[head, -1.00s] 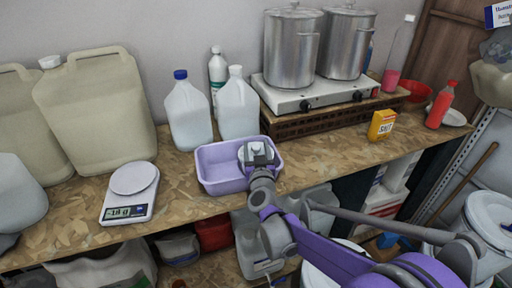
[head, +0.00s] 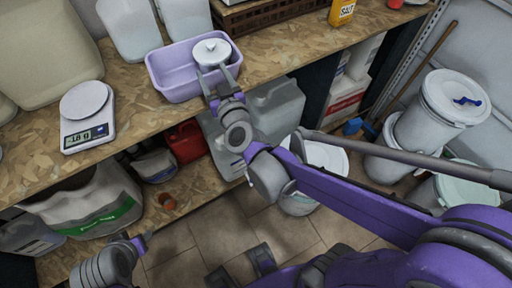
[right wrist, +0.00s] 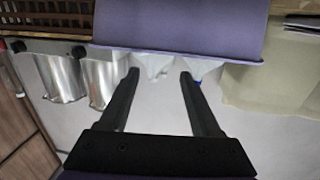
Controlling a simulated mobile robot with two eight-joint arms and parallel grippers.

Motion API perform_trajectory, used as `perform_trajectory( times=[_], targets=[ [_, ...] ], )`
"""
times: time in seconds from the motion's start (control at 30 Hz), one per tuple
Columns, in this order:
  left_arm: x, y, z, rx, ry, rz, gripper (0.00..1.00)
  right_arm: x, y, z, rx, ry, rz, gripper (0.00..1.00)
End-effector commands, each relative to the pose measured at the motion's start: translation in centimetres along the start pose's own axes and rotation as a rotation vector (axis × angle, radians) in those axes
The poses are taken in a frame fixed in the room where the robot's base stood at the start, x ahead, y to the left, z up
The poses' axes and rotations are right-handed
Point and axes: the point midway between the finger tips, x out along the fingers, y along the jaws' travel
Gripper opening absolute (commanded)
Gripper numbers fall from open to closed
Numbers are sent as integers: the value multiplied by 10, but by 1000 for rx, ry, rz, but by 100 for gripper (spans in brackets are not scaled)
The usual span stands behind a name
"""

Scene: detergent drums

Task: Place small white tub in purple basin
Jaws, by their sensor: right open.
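The small white tub (head: 211,50), with a round lid and knob, is inside the right part of the purple basin (head: 176,94) on the wooden bench and looks upright. My right gripper (head: 219,76) is open at the basin's near right side, its fingers pointing toward the tub. In the right wrist view, the open fingers (right wrist: 159,75) have nothing between them. The purple basin (right wrist: 180,30) fills the top there, and the tub does not show. My left gripper (head: 143,242) is low at the bottom left, away from the bench top, its opening unclear.
A kitchen scale (head: 87,110) stands left of the basin, with large jugs (head: 130,25) behind it. A yellow salt box (head: 342,12) is at the back right. Lidded white buckets (head: 450,98) stand on the floor at right.

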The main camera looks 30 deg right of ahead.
Motion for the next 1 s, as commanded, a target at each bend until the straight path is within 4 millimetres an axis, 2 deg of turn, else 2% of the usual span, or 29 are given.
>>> perform_trajectory(
  times=[0.07,0.13,0.23,0.3,0.4,0.5,0.6,0.67,1.0],
  targets=[
    [0,0,0,0,0,0,50,-20,-18,9,-5,-75,-121,65],
    [0,0,0,0,0,0,50,-45,-34,30,-11,-199,-230,65],
    [0,0,0,0,0,0,50,-92,-39,73,-24,-439,-316,65],
    [0,0,0,0,0,0,50,-128,-30,105,-35,-619,-314,65],
    [0,0,0,0,0,0,50,-174,-6,141,-49,-840,-247,65],
    [0,0,0,0,0,0,50,-209,17,162,-58,-988,-161,65],
    [0,0,0,0,0,0,50,-227,31,171,-61,-1063,-102,65],
    [0,0,0,0,0,0,50,-231,34,173,-63,-1080,-86,65],
    [0,0,0,0,0,0,50,-232,34,173,-63,-1083,-85,65]
  ],
)
